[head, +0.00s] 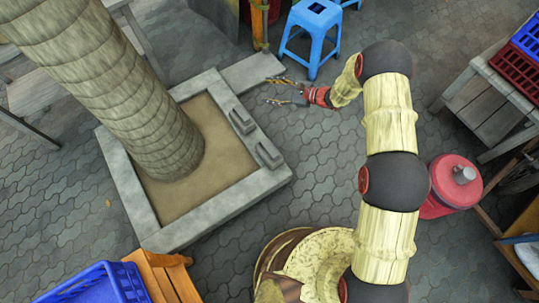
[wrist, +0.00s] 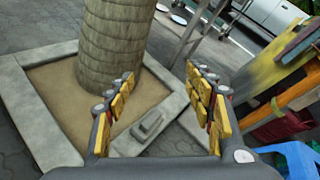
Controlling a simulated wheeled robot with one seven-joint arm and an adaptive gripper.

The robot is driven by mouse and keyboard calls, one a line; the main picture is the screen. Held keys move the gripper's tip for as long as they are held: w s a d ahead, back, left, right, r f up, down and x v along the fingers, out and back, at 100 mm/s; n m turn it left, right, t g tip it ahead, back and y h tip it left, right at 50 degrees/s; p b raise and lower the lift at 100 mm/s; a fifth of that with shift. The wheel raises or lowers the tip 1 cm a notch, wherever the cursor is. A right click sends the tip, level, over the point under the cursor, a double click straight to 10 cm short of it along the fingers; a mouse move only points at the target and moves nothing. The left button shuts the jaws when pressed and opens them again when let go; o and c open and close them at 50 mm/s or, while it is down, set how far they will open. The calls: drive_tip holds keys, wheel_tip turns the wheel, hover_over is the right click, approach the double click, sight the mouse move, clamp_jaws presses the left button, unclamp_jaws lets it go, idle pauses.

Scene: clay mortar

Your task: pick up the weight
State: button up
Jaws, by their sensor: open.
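Two small grey blocks with raised tops sit on the right rim of the square stone planter (head: 120,170). They look like weights: one weight (head: 242,120) is farther back and the other weight (head: 269,154) is nearer the rim's front right corner. One such weight (wrist: 148,125) shows in the wrist view on the rim, between and beyond my fingers. My gripper (head: 272,91) is open and empty, over the paving right of the planter, apart from both weights. Its two yellow-padded fingers (wrist: 160,75) are spread wide in the wrist view. The second weight is not clear there.
A thick palm trunk (head: 140,100) rises from the planter's sand. A blue stool (head: 312,30) stands close behind my gripper. A red drum (head: 450,188) and wooden tables (head: 490,105) are at right. Blue crate (head: 95,285) at front left. Paving between is free.

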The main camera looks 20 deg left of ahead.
wheel_tip(320, 180, down, 12)
drive_tip(key=r+m+t, duration=0.1)
drive_tip(key=m+t, duration=0.1)
drive_tip(key=m, duration=0.1)
drive_tip(key=m+t+h+b, duration=0.1)
drive_tip(key=m+t+h, duration=0.15)
drive_tip(key=m, duration=0.25)
hover_over(272, 151)
drive_tip(key=w, duration=0.2)
wheel_tip(272, 151, down, 21)
drive_tip(key=s+d+f+m, duration=0.1)
drive_tip(key=f, duration=0.2)
drive_tip(key=s+d+f+m+t, duration=0.1)
drive_tip(key=s+f, duration=0.1)
drive_tip(key=f, duration=0.1)
drive_tip(key=s+d+f+t, duration=0.1)
drive_tip(key=f, duration=0.3)
drive_tip(key=shift+s+d+f+m+h, duration=0.1)
drive_tip(key=shift+s+d+m+h, duration=0.15)
drive_tip(key=shift+s+m+h, duration=0.15)
drive_tip(key=shift+f+b, duration=0.35)
drive_tip(key=b+x, duration=0.3)
drive_tip(key=x, duration=0.4)
drive_tip(key=shift+a+f+b, duration=0.1)
drive_tip(key=shift+f+b, duration=0.05)
drive_tip(key=shift+b, duration=0.2)
drive_tip(key=shift+w, duration=0.1)
drive_tip(key=shift+c, duration=0.5)
clamp_jaws()
